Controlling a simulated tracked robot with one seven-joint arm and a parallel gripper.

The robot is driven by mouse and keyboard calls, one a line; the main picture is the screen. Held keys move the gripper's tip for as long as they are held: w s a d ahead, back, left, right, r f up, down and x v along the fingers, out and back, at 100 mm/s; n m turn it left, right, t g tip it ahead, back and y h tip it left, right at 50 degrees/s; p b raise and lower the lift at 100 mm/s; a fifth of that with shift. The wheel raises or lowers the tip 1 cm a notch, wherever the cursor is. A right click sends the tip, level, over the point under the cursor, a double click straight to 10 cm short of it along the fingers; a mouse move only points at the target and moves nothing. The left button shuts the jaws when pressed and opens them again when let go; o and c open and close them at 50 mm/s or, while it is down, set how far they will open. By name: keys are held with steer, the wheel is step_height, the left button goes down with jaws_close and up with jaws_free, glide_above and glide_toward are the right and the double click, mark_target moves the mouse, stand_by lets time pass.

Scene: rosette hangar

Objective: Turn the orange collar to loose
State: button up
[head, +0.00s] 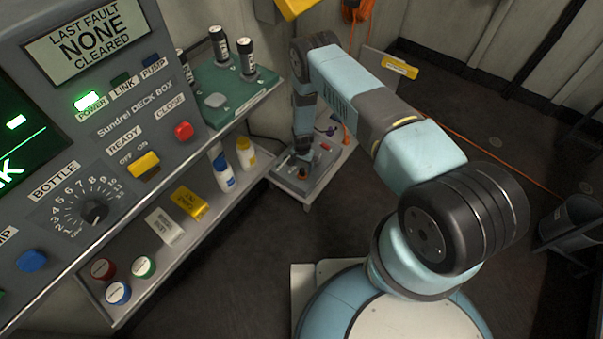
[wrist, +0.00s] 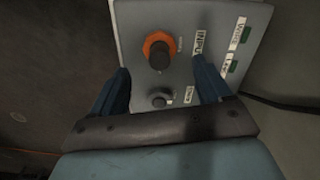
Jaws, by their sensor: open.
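The orange collar (wrist: 148,40) is a ring around the base of a dark knob (wrist: 159,56) on a grey panel (wrist: 206,16) in the wrist view. Its setting is too small to read. My gripper (wrist: 160,68) is open, with one blue finger on each side and nothing between the tips. The collar lies ahead of the gap between the fingers, and I see no contact.
A smaller dark knob (wrist: 160,97) sits on the same panel, nearer my palm. Labels and green marks line the panel's right side. In the head view a shelf with bottles (head: 245,153) stands left of my arm.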

mark_target(302, 170)
steer(key=shift+f, duration=3.45)
steer(key=c, duration=1)
steer(key=shift+c, duration=0.2)
